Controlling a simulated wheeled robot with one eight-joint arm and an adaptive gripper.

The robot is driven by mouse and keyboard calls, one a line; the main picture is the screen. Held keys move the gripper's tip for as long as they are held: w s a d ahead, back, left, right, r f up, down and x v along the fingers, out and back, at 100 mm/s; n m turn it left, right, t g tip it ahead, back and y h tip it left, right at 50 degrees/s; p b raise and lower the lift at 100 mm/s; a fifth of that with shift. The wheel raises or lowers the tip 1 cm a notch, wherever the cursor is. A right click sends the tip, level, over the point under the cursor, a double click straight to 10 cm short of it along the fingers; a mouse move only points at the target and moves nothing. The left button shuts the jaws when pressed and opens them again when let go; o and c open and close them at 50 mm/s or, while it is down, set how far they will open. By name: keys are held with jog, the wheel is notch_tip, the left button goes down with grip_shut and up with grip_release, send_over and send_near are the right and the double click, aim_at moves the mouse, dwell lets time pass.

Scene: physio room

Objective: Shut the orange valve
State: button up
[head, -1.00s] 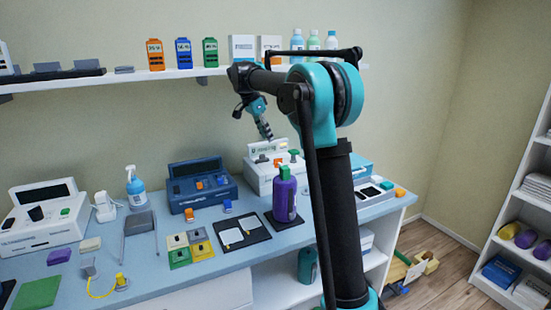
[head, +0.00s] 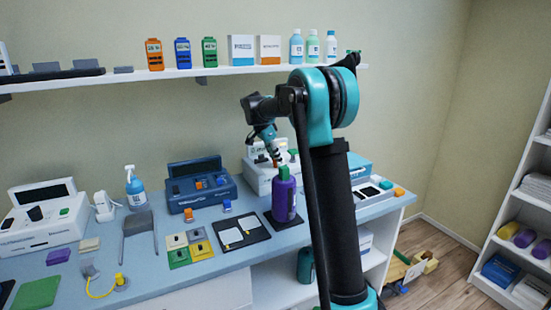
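A small orange part, which looks like the orange valve (head: 276,164), shows on the front of the white machine (head: 258,180) behind the purple bottle. It is tiny here, and I cannot tell its handle's position. A green part (head: 293,155) sits to its right. My gripper (head: 275,157) points down just above the orange part, its tip overlapping it in the picture. I cannot tell whether they touch. The fingers are too small and dark to show whether they are open or shut.
A purple bottle (head: 284,200) with a green top stands on a dark mat in front of the white machine. A blue machine (head: 200,190) is to the left. Bottles and boxes line the wall shelf (head: 215,71) above.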

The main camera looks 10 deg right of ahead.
jog(key=shift+c, duration=0.6)
grip_shut()
jog(key=shift+n, duration=0.3)
jog(key=n, duration=0.1)
jog(key=n+t, duration=0.1)
jog(key=n, duration=0.1)
jog(key=shift+s+d+n+y, duration=0.1)
jog(key=shift+s+n+y, duration=0.05)
jog(key=shift+n+y, duration=0.15)
jog(key=n, duration=0.2)
jog(key=n+t+y, duration=0.1)
jog(key=n, duration=0.1)
jog(key=shift+d+n+y, duration=0.1)
jog(key=shift+n+y, duration=0.2)
jog(key=n+y, duration=0.1)
jog(key=n, duration=0.3)
jog(key=shift+d+t+y, duration=0.1)
jog(key=shift+t+y, duration=0.3)
jog(key=shift+n+y, duration=0.7)
jog(key=shift+n, duration=1.3)
